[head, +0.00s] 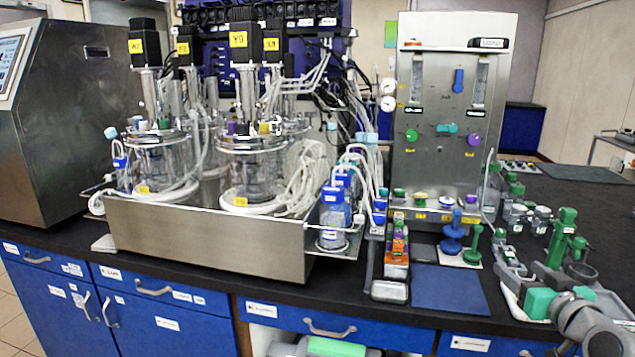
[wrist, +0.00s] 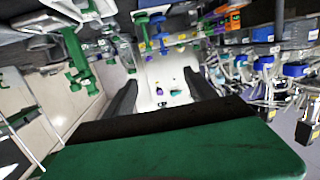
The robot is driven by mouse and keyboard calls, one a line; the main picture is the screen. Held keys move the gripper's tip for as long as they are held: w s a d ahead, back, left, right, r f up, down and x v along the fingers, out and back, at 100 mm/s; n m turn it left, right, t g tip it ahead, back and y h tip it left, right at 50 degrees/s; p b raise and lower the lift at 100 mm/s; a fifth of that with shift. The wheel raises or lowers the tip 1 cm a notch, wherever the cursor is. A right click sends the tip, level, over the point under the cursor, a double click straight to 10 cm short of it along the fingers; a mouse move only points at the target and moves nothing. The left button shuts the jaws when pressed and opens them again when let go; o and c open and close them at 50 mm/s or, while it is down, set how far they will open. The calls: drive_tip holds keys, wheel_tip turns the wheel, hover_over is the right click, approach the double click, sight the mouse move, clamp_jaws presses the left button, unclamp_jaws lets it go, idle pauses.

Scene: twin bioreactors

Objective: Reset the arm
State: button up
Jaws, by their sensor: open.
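My gripper (wrist: 160,82) shows in the wrist view as two dark fingers spread apart, with nothing held between them. The steel control panel (wrist: 165,68) shows in the gap, beyond the fingertips. In the head view, grey and teal parts of my arm (head: 575,312) reach in at the lower right, over the right end of the bench. The fingertips cannot be made out clearly there. A broad green and black surface fills the bottom of the wrist view.
Twin glass bioreactors (head: 250,170) stand in a steel tray (head: 205,240) on the black bench. The panel (head: 450,160) stands behind a blue mat (head: 448,290). Blue and green stoppers, bottles (head: 335,215) and a tube rack (head: 396,255) crowd the bench. Green-handled items (head: 562,235) stand close to my arm.

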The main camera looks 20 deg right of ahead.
drive_tip(key=w+a+f+n+g+y+p, duration=0.1)
drive_tip(key=w+a+g+y+p, duration=0.15)
drive_tip(key=a, duration=0.45)
drive_tip(key=w+a+f+n+g+y+p, duration=0.1)
drive_tip(key=w+a+p, duration=0.15)
drive_tip(key=a, duration=0.45)
drive_tip(key=w+a+f+g+y+p, duration=0.1)
drive_tip(key=w+a+f+g, duration=0.1)
drive_tip(key=w+a, duration=0.35)
drive_tip(key=s+a+g+p, duration=0.3)
drive_tip(key=s+a, duration=0.5)
drive_tip(key=a, duration=0.2)
drive_tip(key=s+a+f+n+g+p, duration=0.1)
drive_tip(key=s+a+g+p, duration=0.2)
drive_tip(key=s+a, duration=0.5)
drive_tip(key=shift+a+f+n+g+p, duration=0.3)
drive_tip(key=shift+a+p, duration=0.2)
drive_tip(key=shift+a, duration=0.65)
drive_tip(key=shift+r, duration=0.1)
